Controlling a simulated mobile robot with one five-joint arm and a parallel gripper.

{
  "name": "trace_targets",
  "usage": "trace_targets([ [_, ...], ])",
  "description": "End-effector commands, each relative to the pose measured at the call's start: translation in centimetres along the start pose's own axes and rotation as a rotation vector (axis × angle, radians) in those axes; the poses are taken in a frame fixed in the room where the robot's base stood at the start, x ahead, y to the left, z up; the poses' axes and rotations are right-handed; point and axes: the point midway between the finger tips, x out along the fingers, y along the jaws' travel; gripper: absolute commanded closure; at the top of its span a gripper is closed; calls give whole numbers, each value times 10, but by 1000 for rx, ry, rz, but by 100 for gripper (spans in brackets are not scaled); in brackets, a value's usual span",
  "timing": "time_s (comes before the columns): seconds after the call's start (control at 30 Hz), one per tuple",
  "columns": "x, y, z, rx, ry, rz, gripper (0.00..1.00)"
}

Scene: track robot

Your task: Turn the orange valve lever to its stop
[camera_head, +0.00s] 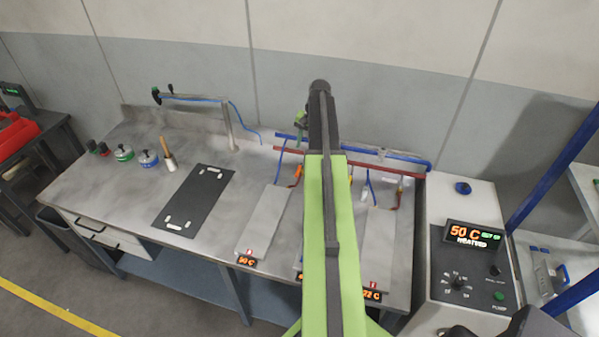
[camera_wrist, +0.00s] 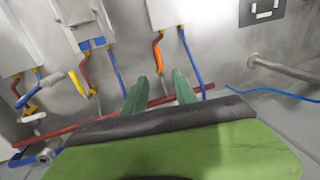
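The orange valve lever (camera_wrist: 158,56) shows in the wrist view, on the red-brown line below a pale plate. My gripper (camera_wrist: 159,79) has two green fingers, standing apart with a clear gap. The lever appears in the gap between the fingertips in the picture; I cannot tell how deep it lies or whether a finger touches it. No object is visibly held.
A yellow lever (camera_wrist: 77,82) stands left of the orange one in the wrist view. Red and blue pipes run along the wall behind the plates. The bench also holds a black mat (camera_head: 194,200) and several cans. A heater panel (camera_head: 466,262) stands right.

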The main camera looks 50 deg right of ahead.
Motion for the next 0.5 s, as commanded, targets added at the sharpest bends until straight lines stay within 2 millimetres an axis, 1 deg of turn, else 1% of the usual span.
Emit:
trace_targets([
  [0.03,22,2,0,-1,0,0,66],
  [0.5,118,1,0,-1,0,0,66],
])
